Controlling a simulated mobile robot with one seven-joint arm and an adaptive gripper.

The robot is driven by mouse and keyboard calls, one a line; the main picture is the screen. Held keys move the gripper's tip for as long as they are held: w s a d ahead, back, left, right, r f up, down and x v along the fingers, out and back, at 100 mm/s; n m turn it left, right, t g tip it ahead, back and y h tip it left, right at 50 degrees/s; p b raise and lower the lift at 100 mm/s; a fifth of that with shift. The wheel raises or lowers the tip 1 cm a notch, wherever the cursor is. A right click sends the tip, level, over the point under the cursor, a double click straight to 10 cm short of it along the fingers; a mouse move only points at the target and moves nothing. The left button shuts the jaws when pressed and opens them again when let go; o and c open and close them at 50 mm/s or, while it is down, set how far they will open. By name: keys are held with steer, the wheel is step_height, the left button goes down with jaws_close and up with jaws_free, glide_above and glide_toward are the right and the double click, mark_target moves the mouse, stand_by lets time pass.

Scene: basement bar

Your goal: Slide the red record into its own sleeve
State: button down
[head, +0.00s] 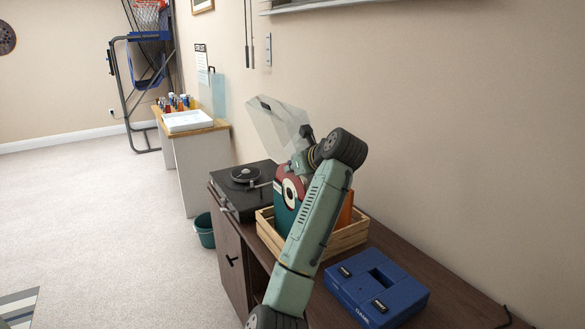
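A wooden crate (350,239) stands on the dark cabinet, with record sleeves upright in it. At its left is a teal sleeve (284,217) with a red area and a pale ring around a dark centre; I cannot tell whether the red is print or the red record. An orange sleeve (346,212) shows behind my arm. My gripper (300,162) is just above the red-and-teal piece, pointing down. Its fingers are small and partly hidden, so I cannot tell whether they hold it. My arm hides the middle of the crate.
A black turntable (232,198) with a raised clear lid (277,124) stands left of the crate. A blue case (376,287) lies to the right on the cabinet top (440,279). A green bin (204,231) stands on the floor. The carpet at left is mostly open.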

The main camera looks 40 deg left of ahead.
mark_target(292, 189)
steer(key=shift+f, duration=0.2)
steer(key=shift+f+b, duration=0.3)
steer(key=shift+f, duration=0.45)
steer(key=shift+f, duration=0.2)
stand_by(0.4)
steer(key=shift+f+b, duration=0.3)
steer(key=shift+f, duration=0.5)
steer(key=shift+f, duration=0.15)
steer(key=shift+f, duration=0.4)
steer(key=shift+f, duration=0.3)
stand_by(0.5)
steer(key=shift+f, duration=0.4)
steer(key=c, duration=2.3)
jaws_free()
